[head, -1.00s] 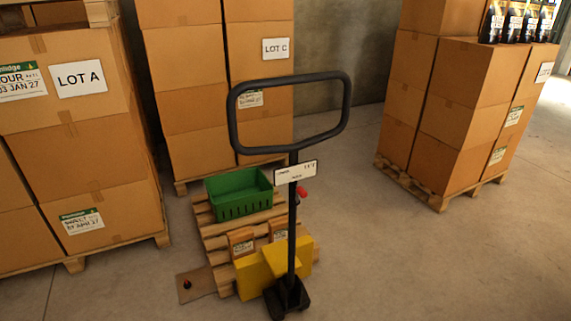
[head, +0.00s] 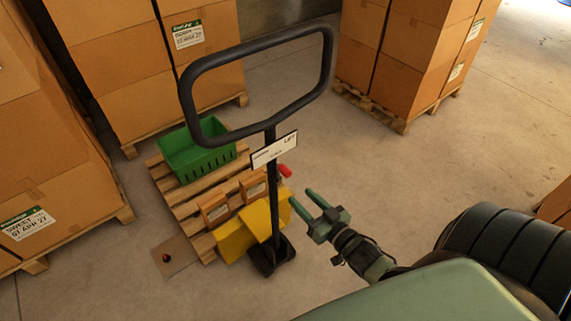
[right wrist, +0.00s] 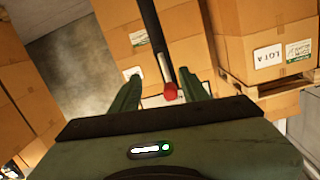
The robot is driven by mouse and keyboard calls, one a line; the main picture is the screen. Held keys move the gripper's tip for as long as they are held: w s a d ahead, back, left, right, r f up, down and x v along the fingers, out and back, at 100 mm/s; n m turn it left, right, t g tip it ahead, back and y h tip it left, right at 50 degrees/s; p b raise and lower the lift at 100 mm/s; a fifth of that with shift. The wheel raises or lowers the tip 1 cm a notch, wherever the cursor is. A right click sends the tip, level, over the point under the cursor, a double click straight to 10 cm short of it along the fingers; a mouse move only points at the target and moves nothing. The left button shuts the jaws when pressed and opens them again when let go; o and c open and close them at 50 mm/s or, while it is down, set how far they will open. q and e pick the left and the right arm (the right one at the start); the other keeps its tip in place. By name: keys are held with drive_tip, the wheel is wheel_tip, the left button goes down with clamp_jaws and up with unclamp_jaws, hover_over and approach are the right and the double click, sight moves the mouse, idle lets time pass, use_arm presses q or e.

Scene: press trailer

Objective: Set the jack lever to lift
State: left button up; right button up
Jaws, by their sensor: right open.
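The pallet jack has a black loop handle (head: 258,82) on a black post (head: 273,190). Its lever ends in a red knob (head: 285,170), just right of the post below the white label plate (head: 274,149). "LIFT" is readable at the plate's right end; its other words are too small. In the right wrist view the red knob (right wrist: 170,92) sits on a thin grey rod and appears between the fingers. My right gripper (head: 301,198) is open, right of the post and lower in the picture than the knob. No contact is clear. My left gripper is out of view.
The yellow jack body (head: 240,238) stands at a wooden pallet (head: 178,200) carrying a green crate (head: 190,155) and small boxes (head: 216,212). Stacked cartons stand left, behind and at back right.

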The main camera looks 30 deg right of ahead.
sight(289, 175)
drive_tip(key=shift+t, duration=0.5)
drive_tip(key=r, duration=0.2)
drive_tip(key=w+r, duration=0.1)
drive_tip(key=r, duration=0.1)
drive_tip(key=shift+r, duration=0.35)
drive_tip(key=w, duration=0.2)
drive_tip(key=w+p, duration=0.1)
drive_tip(key=w, duration=0.3)
drive_tip(key=shift+w+a, duration=0.2)
drive_tip(key=shift+a, duration=0.1)
drive_tip(key=shift+w+f, duration=0.1)
drive_tip(key=shift+w, duration=0.55)
clamp_jaws()
